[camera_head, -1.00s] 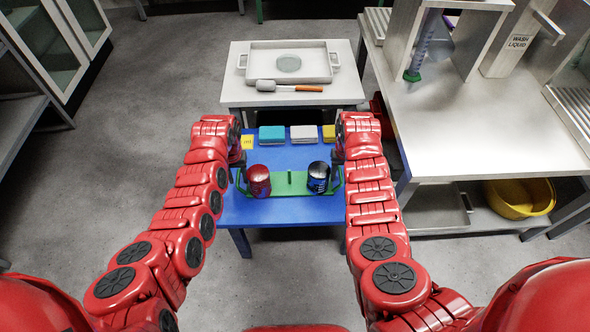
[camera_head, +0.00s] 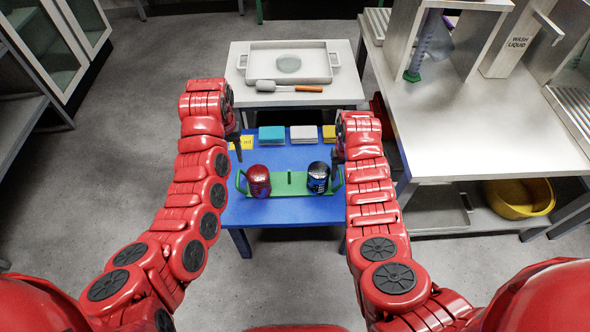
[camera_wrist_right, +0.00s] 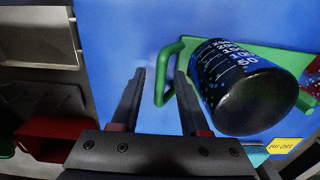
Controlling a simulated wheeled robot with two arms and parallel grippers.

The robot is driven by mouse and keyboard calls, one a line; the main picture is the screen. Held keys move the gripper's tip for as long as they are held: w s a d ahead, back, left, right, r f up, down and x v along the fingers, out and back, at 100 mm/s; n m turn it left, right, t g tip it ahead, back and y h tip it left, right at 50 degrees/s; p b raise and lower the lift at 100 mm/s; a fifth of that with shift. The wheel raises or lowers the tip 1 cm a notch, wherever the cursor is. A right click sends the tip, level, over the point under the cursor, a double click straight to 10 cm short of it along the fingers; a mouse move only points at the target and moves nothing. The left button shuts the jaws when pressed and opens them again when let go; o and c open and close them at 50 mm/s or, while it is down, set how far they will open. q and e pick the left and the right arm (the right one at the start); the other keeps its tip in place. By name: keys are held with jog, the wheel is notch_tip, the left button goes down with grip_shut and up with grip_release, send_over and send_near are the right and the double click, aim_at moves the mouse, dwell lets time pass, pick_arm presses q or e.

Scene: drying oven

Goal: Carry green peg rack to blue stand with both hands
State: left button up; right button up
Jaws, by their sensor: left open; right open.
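The green peg rack (camera_head: 289,183) rests on the blue stand (camera_head: 282,214), with a handle at each end. It holds a red container (camera_head: 258,181) at the left and a dark blue container (camera_head: 318,177) at the right. My left gripper (camera_head: 238,150) is above and beyond the rack's left handle, apart from it. My right gripper (camera_wrist_right: 160,82) is open; in the right wrist view the green handle (camera_wrist_right: 166,75) lies close to its right finger, near the opening. The dark blue container (camera_wrist_right: 240,85) also shows there. Whether the finger touches the handle is unclear.
Teal (camera_head: 272,135), white (camera_head: 304,134) and yellow (camera_head: 329,132) items lie along the stand's far edge. Behind is a white table (camera_head: 350,96) with a tray (camera_head: 331,74) and an orange-handled tool (camera_head: 308,89). A steel bench (camera_head: 480,135) stands close at the right.

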notch_tip(320, 180, up, 12)
jog(key=shift+f, duration=0.2)
dwell(0.6)
